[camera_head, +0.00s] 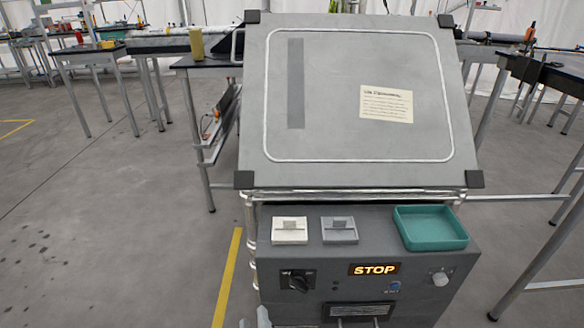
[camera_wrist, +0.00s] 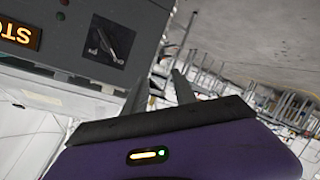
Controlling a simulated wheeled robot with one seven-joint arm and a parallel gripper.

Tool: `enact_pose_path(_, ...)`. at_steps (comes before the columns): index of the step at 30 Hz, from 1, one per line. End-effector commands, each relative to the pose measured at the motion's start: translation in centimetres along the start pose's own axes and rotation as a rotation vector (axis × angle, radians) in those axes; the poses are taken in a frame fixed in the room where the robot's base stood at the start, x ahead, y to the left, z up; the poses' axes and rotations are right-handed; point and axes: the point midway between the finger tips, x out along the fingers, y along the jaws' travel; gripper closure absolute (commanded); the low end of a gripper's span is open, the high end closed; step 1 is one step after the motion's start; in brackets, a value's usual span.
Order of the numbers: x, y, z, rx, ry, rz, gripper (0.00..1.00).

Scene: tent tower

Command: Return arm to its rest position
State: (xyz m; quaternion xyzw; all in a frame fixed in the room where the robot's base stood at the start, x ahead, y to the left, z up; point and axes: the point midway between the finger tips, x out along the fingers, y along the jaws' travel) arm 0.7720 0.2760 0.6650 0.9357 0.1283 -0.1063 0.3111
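My gripper (camera_wrist: 158,84) shows in the wrist view, its two dark fingers apart with nothing held between them. The purple wrist housing with a lit yellow and green indicator fills the bottom of that view. The grey control box with its rotary switch (camera_wrist: 108,40) and lit STOP sign (camera_wrist: 19,33) appears beyond the fingers at upper left. It looks turned over because the wrist is rolled. In the head view my gripper is not clearly visible; a small pale grey part at the bottom edge, left of the box, may be part of my arm.
In the head view the control box (camera_head: 410,290) carries a white block (camera_head: 289,236), a grey block (camera_head: 339,236) and a teal tray (camera_head: 430,228). A tilted grey board (camera_head: 350,60) with a paper note (camera_head: 386,104) stands behind. Tables flank it; floor at left is clear.

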Motion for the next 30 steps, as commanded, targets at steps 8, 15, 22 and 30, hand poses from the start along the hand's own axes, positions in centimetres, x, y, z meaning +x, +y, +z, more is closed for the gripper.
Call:
enact_pose_path(8,-7.2,1.2,3.6,0.203,0.120,-0.126,0.67)
enact_pose_path(15,-15.2,6.2,6.5,0.396,0.193,-0.094,0.67)
enact_pose_path(22,-23.3,11.9,8.8,0.541,0.203,0.013,0.67)
enact_pose_path(30,-30.7,16.2,11.3,0.641,0.125,0.127,0.67)
